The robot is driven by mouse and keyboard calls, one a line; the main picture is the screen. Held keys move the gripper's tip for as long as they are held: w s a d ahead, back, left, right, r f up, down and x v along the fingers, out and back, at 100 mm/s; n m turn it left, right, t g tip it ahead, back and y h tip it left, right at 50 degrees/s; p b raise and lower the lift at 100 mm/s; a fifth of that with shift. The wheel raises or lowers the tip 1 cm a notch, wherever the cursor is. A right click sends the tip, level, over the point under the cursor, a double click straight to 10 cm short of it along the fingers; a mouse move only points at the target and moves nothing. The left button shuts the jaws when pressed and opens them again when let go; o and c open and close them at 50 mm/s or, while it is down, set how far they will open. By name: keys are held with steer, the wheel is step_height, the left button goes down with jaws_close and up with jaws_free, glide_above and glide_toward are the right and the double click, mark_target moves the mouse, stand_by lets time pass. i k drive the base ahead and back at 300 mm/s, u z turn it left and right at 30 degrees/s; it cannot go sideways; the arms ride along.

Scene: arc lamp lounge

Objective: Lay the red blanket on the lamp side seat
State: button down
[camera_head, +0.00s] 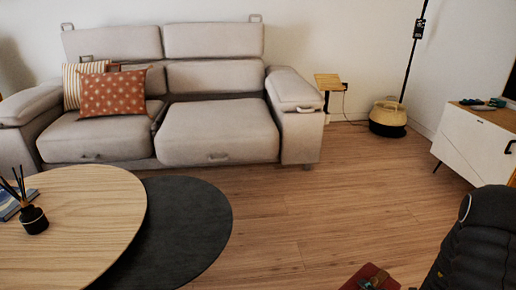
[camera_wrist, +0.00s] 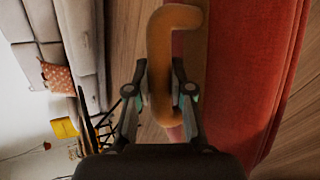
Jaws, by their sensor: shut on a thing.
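The red blanket (camera_wrist: 250,70) fills the right of the wrist view, with a tan band and a curved tan handle (camera_wrist: 160,45) on its near side. My gripper (camera_wrist: 161,85) is shut on this handle, one finger on each side. In the head view only part of the red blanket (camera_head: 362,274) shows at the bottom edge, beside my dark arm. The lamp side seat (camera_head: 218,131) is the sofa's right cushion, bare and beige. The blanket is apart from the sofa, over the floor to its front right.
The left seat (camera_head: 105,137) holds a rust patterned pillow (camera_head: 112,93) and a striped one. The lamp base (camera_head: 388,118) and a white cabinet (camera_head: 475,140) are at right. Floor between is clear.

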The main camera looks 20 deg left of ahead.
mark_target(239, 114)
steer(key=z, duration=0.1)
steer(key=i, duration=1.3)
steer(key=u, duration=0.55)
steer(key=i, duration=1.05)
steer(key=u, duration=0.5)
